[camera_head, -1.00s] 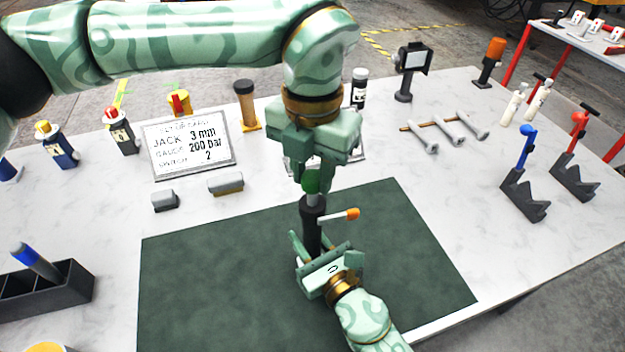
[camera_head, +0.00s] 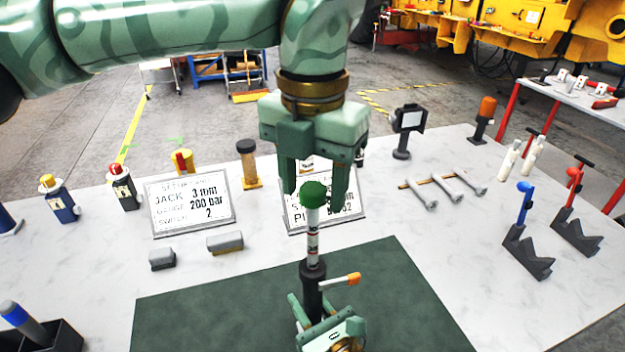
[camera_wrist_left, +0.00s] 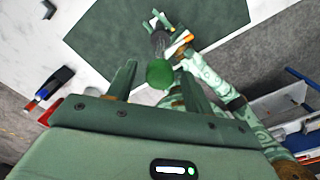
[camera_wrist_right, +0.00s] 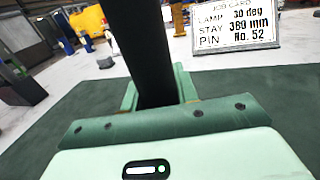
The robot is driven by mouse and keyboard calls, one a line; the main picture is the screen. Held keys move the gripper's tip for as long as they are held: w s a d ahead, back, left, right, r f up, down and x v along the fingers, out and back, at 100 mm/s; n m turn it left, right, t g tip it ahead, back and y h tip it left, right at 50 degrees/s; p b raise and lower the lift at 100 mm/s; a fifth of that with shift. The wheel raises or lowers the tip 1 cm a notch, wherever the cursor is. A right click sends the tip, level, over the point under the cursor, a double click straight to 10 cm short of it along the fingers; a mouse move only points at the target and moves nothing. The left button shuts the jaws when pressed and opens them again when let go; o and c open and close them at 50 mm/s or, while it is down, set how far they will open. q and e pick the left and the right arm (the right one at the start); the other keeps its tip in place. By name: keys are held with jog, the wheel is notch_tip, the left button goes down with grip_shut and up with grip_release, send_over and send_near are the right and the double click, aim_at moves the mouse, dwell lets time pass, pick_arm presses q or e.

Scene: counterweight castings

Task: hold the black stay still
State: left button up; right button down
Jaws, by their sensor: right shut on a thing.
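The black stay (camera_head: 312,285) stands upright above the green mat. It has an orange-tipped lever (camera_head: 347,279) at its side, a pale marked rod (camera_head: 313,238) showing above the black tube, and a green knob (camera_head: 313,194) on top. My right gripper (camera_head: 315,316) is shut on the black tube low down; the tube also shows between its fingers in the right wrist view (camera_wrist_right: 150,50). My left gripper (camera_head: 314,200) is open above the stay, its fingers either side of the knob. In the left wrist view, gaps show around the knob (camera_wrist_left: 160,73).
A job card (camera_wrist_right: 235,24) behind the stay reads lamp 30 deg, a stay length in mm and pin No. 52. Another card (camera_head: 190,203) stands left. Grey blocks (camera_head: 225,242), clamps (camera_head: 527,235) and rods (camera_head: 446,188) lie around the green mat (camera_head: 220,310).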

pick_arm(q)
notch_tip(320, 180, up, 12)
dwell(0.5)
pick_arm(e)
jog(key=c, duration=1)
grip_release()
